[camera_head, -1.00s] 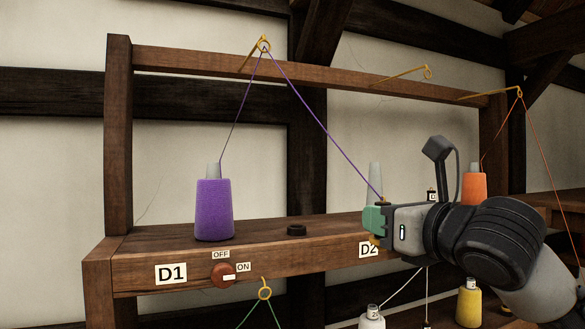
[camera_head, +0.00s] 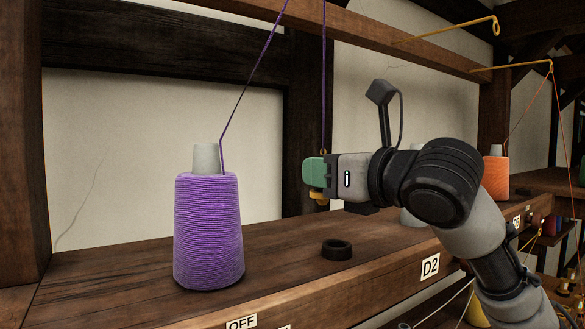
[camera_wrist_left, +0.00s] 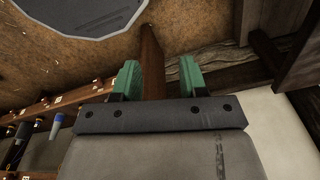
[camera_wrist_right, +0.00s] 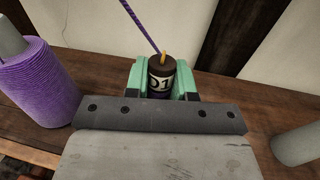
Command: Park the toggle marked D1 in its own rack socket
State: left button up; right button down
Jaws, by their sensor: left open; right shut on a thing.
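The toggle marked D1 (camera_wrist_right: 160,77) is a dark cylinder with a white label and a yellow loop on top, tied to a purple thread. It stands upright between the green fingers of my right gripper (camera_wrist_right: 161,82), which is shut on it. In the head view my right gripper (camera_head: 315,178) is above the shelf, above and slightly left of a black ring-shaped socket (camera_head: 337,249). The toggle is mostly hidden there by the fingers. My left gripper (camera_wrist_left: 160,78) is open and empty in the left wrist view, and is outside the head view.
A purple yarn cone (camera_head: 208,235) stands on the wooden shelf (camera_head: 290,283), left of the socket. A grey cone (camera_wrist_right: 296,144) stands to the right in the right wrist view. The D2 label (camera_head: 430,266) is on the shelf's front. An orange cone (camera_head: 496,176) stands farther right.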

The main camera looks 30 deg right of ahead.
jog(key=shift+s+d, duration=0.15)
jog(key=shift+s, duration=0.15)
jog(key=s+f, duration=0.2)
jog(key=s, duration=0.1)
jog(key=shift+d+f, duration=0.35)
jog(key=shift+w+a+f, duration=0.2)
jog(key=shift+w+f, duration=0.45)
jog(key=shift+f, duration=0.2)
jog(key=shift+w+f, duration=0.1)
jog(key=shift+f, duration=0.25)
jog(key=shift+s+d, duration=0.1)
jog(key=shift+s, duration=0.25)
jog(key=shift+w, duration=0.15)
pick_arm(q)
jog(key=s, duration=0.4)
jog(key=shift+d, duration=0.15)
